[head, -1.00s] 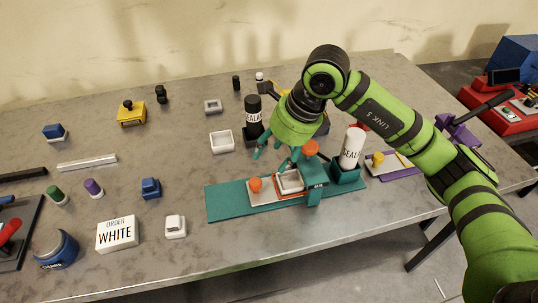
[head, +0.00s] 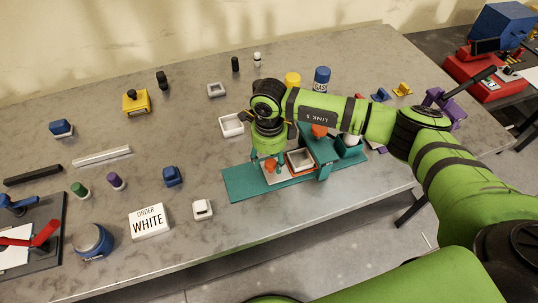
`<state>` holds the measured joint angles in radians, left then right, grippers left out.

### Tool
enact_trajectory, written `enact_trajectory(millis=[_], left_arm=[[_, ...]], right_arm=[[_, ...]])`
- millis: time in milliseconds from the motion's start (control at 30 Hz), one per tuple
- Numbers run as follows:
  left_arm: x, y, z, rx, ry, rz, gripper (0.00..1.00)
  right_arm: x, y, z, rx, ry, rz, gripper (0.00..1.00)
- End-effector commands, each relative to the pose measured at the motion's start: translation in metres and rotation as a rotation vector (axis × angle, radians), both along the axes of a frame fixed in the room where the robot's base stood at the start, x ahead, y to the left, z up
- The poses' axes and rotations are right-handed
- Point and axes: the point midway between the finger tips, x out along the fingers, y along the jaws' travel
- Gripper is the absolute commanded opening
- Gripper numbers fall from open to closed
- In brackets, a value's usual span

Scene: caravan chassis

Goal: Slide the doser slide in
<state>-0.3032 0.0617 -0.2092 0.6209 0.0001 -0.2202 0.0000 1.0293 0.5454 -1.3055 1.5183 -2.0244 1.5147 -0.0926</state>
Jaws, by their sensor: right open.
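The doser (head: 245,185) is a long teal base with a raised teal housing (head: 322,150) at its right. The doser slide (head: 283,178) is a pale plate with an orange knob (head: 270,164), and it sticks out to the left of the housing. A white square tray in an orange frame (head: 300,160) sits beside the housing. My right gripper (head: 268,161) points down over the slide, its teal fingers open on either side of the knob; whether they touch it I cannot tell. My left gripper is not in view.
A white sign reading ORDER WHITE (head: 150,220) and a small white block (head: 202,209) lie to the left. My right arm covers the area behind the housing. The teal base's left end is bare.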

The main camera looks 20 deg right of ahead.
Motion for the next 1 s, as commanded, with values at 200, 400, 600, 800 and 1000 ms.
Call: enact_trajectory(millis=[200, 400, 600, 800, 1000], left_arm=[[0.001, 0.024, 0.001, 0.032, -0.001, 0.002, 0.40], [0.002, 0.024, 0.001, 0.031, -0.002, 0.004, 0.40], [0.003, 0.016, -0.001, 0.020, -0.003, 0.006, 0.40], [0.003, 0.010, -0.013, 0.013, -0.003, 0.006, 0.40], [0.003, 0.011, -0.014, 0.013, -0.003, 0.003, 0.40]], right_arm=[[0.000, -0.001, -0.003, -0.001, -0.001, 0.000, 0.54], [0.000, -0.001, -0.003, -0.001, -0.001, -0.001, 0.02], [0.001, -0.003, -0.003, 0.000, -0.002, -0.002, 0.00], [0.003, -0.035, -0.005, -0.003, -0.005, -0.006, 0.00], [0.003, -0.046, -0.001, -0.003, -0.006, -0.002, 0.00]])
